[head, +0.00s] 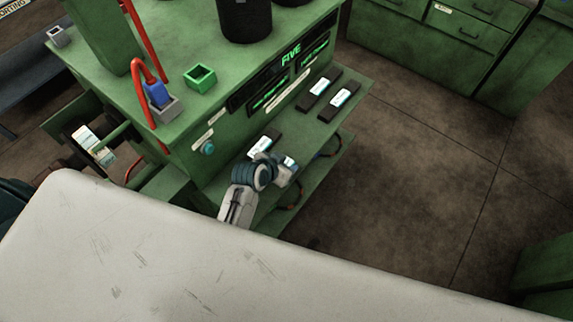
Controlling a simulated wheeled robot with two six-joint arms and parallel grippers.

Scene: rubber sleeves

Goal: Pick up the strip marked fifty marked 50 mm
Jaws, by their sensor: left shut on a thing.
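Several dark strips with white-and-blue labels lie on the narrow green shelf at the front of the green machine. Two are at the right, the farther strip (318,90) and the nearer strip (340,100). Another strip (262,146) lies at the left, just behind my left gripper. My left gripper (287,170) is at the shelf's near left part, shut on a strip (291,161) that is largely hidden by the gripper. The labels are too small to read, so I cannot tell which is marked 50 mm. My right gripper is not in view.
The green machine (215,100) carries a black cylinder (245,18), a small green open box (200,77) and a red hooked tube with a blue block (158,95). A pale scuffed surface (150,260) fills the foreground. Bare floor (420,150) lies to the right.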

